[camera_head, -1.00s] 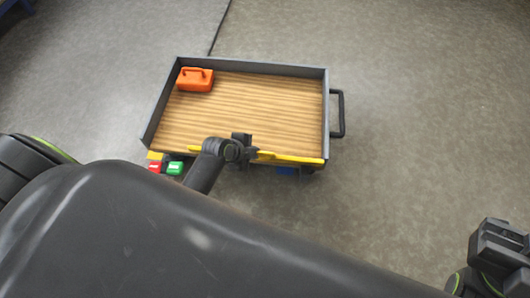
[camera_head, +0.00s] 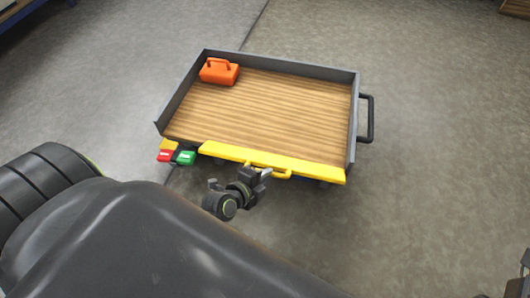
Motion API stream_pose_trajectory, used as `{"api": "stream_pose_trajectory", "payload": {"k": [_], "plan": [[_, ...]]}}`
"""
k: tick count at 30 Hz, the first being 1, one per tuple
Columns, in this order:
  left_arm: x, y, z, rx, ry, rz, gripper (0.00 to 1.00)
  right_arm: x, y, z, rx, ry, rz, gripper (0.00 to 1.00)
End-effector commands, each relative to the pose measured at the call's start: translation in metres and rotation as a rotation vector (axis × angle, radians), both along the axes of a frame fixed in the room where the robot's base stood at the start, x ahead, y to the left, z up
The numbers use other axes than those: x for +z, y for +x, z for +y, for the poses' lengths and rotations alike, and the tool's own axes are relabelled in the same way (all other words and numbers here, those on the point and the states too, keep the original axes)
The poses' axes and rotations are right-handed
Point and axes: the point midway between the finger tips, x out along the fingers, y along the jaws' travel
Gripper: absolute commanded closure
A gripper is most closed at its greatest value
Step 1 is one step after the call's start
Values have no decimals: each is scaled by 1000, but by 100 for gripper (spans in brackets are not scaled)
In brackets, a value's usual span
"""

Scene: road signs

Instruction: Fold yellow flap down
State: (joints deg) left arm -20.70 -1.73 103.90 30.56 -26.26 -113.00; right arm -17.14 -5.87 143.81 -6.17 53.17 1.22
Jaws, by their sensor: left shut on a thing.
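The yellow flap (camera_head: 310,168) runs along the near side of a flat cart (camera_head: 358,95) with a wood deck. Its broad yellow face shows, and a small yellow handle (camera_head: 287,174) sticks out from its near edge. My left gripper (camera_head: 266,174) is at this handle and shut on it; the jaws cover part of the handle. The flap's exact tilt is hard to tell. Only a dark sliver of my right gripper (camera_head: 525,270) shows at the right edge, so its jaws cannot be made out.
An orange toolbox (camera_head: 219,72) sits in the cart's far left corner. Grey walls line the left, far and right sides. Red (camera_head: 165,156) and green (camera_head: 185,158) blocks are at the near left corner. A black push handle (camera_head: 371,118) is on the right. The surrounding floor is clear.

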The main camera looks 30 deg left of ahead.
Motion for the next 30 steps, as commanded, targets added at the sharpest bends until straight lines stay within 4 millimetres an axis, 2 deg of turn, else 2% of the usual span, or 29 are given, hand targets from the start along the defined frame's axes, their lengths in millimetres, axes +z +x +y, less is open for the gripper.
{"api": "stream_pose_trajectory", "payload": {"k": [1,6,23,24,28,30], "plan": [[-7,-1,-1,0,-3,3,100,-5,0,0,-5,6,-4,100],[-12,-1,-1,-1,-4,5,100,-9,1,1,-15,11,-12,100],[-17,-3,-2,-2,-5,16,100,-10,1,2,-19,13,-17,100],[-17,-4,-2,-2,-6,17,82,-10,1,2,-19,14,-17,100],[-17,-3,-1,-2,-4,15,65,-10,1,2,-20,16,-16,100],[-16,-3,-1,-2,-5,13,64,-10,1,1,-20,17,-17,100]]}}
